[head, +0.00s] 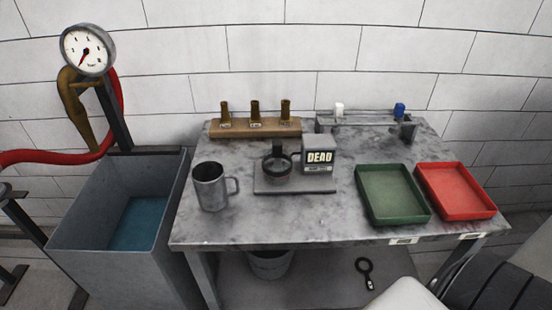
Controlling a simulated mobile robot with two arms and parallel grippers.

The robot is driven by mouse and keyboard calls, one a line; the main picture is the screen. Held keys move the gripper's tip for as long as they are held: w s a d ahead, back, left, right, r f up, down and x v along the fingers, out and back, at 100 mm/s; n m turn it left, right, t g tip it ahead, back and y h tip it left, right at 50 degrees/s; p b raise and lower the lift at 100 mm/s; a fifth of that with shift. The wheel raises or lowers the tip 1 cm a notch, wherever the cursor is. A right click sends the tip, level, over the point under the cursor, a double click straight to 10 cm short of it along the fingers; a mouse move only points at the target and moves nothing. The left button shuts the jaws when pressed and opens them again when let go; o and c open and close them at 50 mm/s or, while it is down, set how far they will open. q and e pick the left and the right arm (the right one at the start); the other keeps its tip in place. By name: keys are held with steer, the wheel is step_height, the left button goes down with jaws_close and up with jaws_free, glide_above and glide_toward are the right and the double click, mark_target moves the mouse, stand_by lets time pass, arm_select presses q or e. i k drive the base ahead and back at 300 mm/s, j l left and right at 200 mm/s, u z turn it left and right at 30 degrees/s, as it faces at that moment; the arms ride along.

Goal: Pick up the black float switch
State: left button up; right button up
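I cannot tell for certain which thing is the black float switch. A small black piece (277,149) stands at a dark round dish (278,170) on a grey plate in the middle of the table. A black ring with a short handle (366,272) lies on the lower shelf, under the table top. A white piece (339,109) and a blue piece (399,109) sit on a grey rack at the back right. Neither of my grippers shows in the head view.
A box reading DEAD (319,155) stands beside the dish. A metal mug (210,187) is at the left. Green (391,217) and red trays (457,213) lie at the right. Three brass pieces stand in a wooden block (240,130). A grey water tank (110,265) stands left of the table.

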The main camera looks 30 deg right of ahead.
mark_target(277, 145)
steer(key=z, duration=1.35)
